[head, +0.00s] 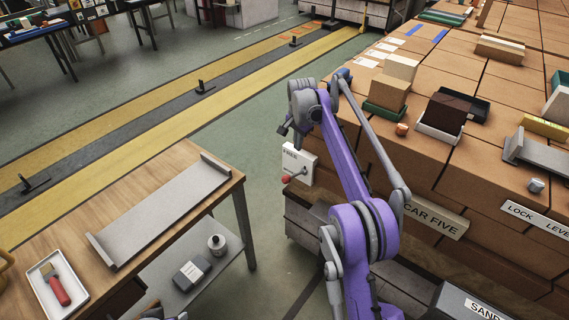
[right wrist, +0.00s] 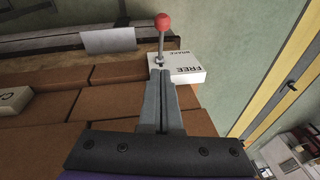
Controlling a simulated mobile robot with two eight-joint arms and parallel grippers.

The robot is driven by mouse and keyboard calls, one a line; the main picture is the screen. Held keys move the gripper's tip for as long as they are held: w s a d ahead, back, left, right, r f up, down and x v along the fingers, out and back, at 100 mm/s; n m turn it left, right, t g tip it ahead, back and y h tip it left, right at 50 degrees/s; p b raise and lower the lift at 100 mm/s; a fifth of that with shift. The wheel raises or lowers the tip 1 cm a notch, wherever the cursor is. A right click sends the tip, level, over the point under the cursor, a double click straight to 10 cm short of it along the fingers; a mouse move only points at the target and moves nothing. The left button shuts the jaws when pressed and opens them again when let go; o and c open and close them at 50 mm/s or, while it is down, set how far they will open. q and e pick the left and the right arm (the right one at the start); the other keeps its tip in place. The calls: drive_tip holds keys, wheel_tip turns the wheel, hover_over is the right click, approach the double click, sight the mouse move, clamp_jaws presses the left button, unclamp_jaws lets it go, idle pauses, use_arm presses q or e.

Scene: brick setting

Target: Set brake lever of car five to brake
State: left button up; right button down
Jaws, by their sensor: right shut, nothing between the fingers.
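The brake lever is a thin metal rod with a red knob (head: 286,179), mounted at a white plate (head: 298,160) on the side of the brick-laden car. The plate reads FREE in the head view. In the right wrist view the plate (right wrist: 178,72) shows FREE and BRAKE upside down, and the red knob (right wrist: 162,22) stands beyond my fingertips. My right gripper (right wrist: 160,72) is shut and empty, pointing at the lever's base; I cannot tell if it touches. In the head view my purple right arm hides the fingers.
The CAR FIVE sign (head: 431,218) is on the car's side, right of my arm. A wooden table (head: 190,165) with a grey tray and a red-handled brush stands at left. Green floor lies between table and car. Boxes and bricks sit on the car's load.

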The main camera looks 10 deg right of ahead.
drive_tip(key=shift+s+r, duration=0.1)
drive_tip(key=shift+s, duration=0.05)
hover_over(290, 177)
drive_tip(key=w+d, duration=0.1)
drive_tip(key=d, duration=0.1)
drive_tip(key=s+x, duration=0.2)
drive_tip(key=x, duration=0.8)
drive_tip(key=a+f, duration=0.1)
drive_tip(key=s+a+f+b, duration=0.1)
drive_tip(key=f, duration=0.1)
drive_tip(key=shift+f, duration=0.15)
